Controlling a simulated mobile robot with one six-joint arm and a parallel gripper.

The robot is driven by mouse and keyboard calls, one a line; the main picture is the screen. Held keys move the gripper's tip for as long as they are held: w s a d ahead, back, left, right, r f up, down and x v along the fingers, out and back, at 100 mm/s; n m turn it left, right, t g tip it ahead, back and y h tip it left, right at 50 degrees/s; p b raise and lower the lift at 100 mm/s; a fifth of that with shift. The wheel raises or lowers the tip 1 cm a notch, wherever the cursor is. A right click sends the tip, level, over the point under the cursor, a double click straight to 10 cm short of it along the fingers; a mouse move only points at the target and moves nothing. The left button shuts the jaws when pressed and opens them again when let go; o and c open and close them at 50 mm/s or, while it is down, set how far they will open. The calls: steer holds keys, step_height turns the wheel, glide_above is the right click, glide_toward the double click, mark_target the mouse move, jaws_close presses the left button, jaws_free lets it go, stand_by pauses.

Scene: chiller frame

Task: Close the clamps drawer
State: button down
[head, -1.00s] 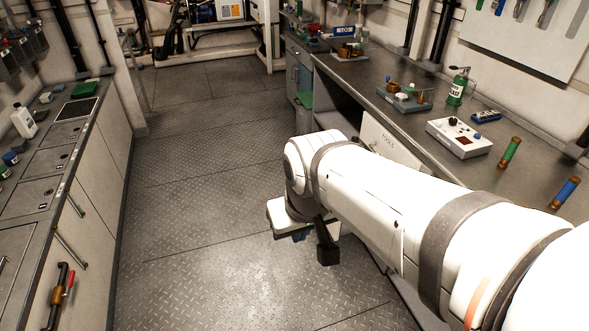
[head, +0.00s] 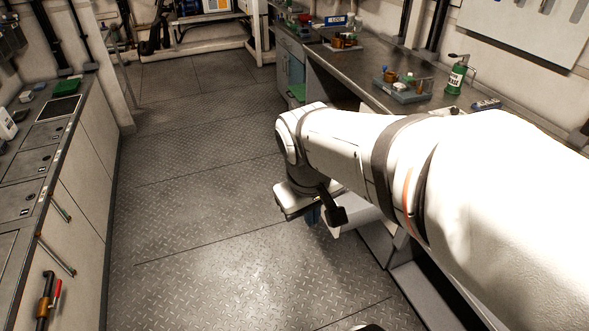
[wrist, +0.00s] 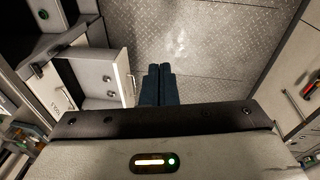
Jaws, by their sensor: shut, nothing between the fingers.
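My gripper (wrist: 158,84) has its dark fingers together and empty, pointing down over the floor in the wrist view. A pale drawer (wrist: 98,66) stands pulled out just left of the fingers, its front with a bright handle (wrist: 131,80) close beside them. No clamps label is readable on it. A second front (wrist: 58,92) with a label that seems to read TOOLS lies left of it. In the head view the open drawer (head: 350,212) shows partly below my arm, right of the gripper; the fingers are mostly hidden there. I cannot tell whether they touch the drawer.
The right workbench (head: 350,68) carries a tray of parts (head: 408,90) and a green bottle (head: 456,76). The left cabinets (head: 75,180) have handles and a red-handled tool (head: 50,298). The metal floor (head: 190,220) between them is clear.

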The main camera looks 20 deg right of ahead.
steer(key=w+d+f+n+g+h+b, duration=0.2)
steer(key=w+d+f+n+h+b, duration=0.25)
steer(key=w+f+b, duration=0.55)
steer(key=w+d+f+n+g+h+b, duration=0.25)
steer(key=w+f+n+h+b, duration=0.3)
steer(key=f, duration=0.75)
steer(key=w+f+n+t+h+b, duration=0.3)
steer(key=w+f+n+h+b, duration=0.5)
steer(key=w+f, duration=0.7)
steer(key=s+d+f+m+y+b, duration=0.1)
steer(key=d+f+b, duration=0.1)
steer(key=d, duration=1.1)
steer(key=shift+s+d+b, duration=0.2)
steer(key=shift+b, duration=0.6)
steer(key=shift+f+t, duration=0.1)
steer(key=shift+t, duration=0.15)
